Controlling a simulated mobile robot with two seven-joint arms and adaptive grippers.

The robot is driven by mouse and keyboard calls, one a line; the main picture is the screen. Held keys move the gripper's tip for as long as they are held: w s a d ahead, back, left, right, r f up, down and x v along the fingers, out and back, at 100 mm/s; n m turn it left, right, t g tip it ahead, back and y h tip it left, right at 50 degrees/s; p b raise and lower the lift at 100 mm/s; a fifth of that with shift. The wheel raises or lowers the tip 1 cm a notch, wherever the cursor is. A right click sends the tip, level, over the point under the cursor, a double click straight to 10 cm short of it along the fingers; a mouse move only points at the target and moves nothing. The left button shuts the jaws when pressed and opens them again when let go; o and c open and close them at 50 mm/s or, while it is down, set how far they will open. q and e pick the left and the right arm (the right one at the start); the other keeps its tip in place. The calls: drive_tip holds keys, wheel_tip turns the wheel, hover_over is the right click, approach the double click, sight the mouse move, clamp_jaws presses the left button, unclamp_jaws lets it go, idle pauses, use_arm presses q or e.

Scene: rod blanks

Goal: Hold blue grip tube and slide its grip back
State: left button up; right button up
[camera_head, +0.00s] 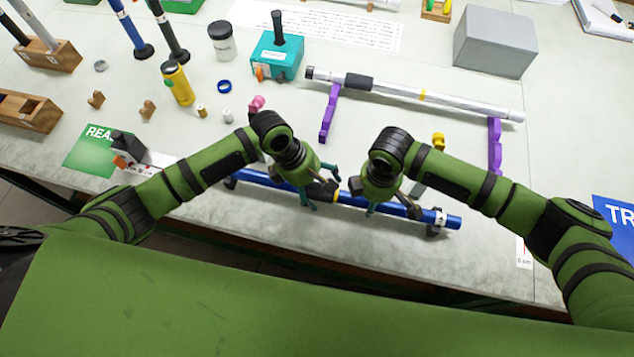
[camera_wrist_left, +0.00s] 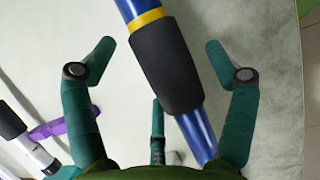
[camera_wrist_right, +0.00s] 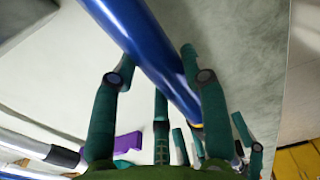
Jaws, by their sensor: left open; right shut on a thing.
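The blue tube (camera_head: 445,219) lies along the front of the table on dark rests. Its black grip (camera_wrist_left: 168,65) shows in the left wrist view with a yellow band (camera_wrist_left: 147,18) beside it. In the head view the grip is partly covered by my left gripper (camera_head: 325,190). That gripper is open, its fingers on either side of the grip and apart from it. My right gripper (camera_head: 394,200) is shut on the tube's bare blue part, to the right of the grip and yellow band. The right wrist view shows the tube (camera_wrist_right: 150,45) between its fingers.
Behind, a silver tube (camera_head: 450,97) with its own black grip rests on purple stands (camera_head: 330,112). A teal block (camera_head: 277,55), yellow bottle (camera_head: 178,83) and grey box (camera_head: 496,42) stand farther back. The table's front edge is close to the blue tube.

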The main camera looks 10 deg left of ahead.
sight(257, 172)
use_arm(q)
drive_tip(key=shift+c, duration=0.4)
clamp_jaws()
drive_tip(key=a, duration=1.4)
drive_tip(key=shift+w+a+f, duration=0.15)
drive_tip(key=shift+w+a, duration=0.2)
use_arm(e)
drive_tip(key=shift+s, duration=0.1)
drive_tip(key=shift+d, duration=0.1)
use_arm(q)
drive_tip(key=shift+o, duration=0.4)
unclamp_jaws()
drive_tip(key=shift+w, duration=0.1)
drive_tip(key=shift+d, duration=0.1)
